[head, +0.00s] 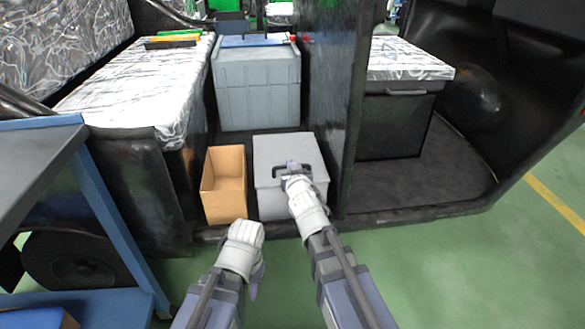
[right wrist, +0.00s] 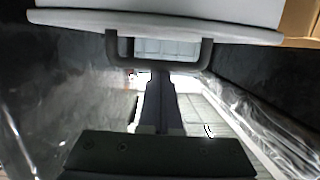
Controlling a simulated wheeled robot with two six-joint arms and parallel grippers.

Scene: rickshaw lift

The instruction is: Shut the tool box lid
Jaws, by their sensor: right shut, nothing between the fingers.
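The grey tool box (head: 270,150) stands on the vehicle floor in the middle of the head view. Its lid looks flat over the box; a small gap cannot be ruled out. A dark handle (head: 278,170) is at its front edge. In the right wrist view the handle (right wrist: 112,48) hangs off the pale lid rim (right wrist: 70,18). My right gripper (head: 291,166) is shut and empty at the handle; its narrow fingers (right wrist: 160,82) reach close to the bar, and contact is unclear. My left gripper (head: 246,232) is left of and nearer than the box, its fingers unclear.
An open tan carton (head: 210,205) stands directly left of the tool box. A large grey bin (head: 257,92) is behind it. A dark post (head: 345,120) rises to the right. A blue-framed cart (head: 105,200) is at the left. The green floor in front is clear.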

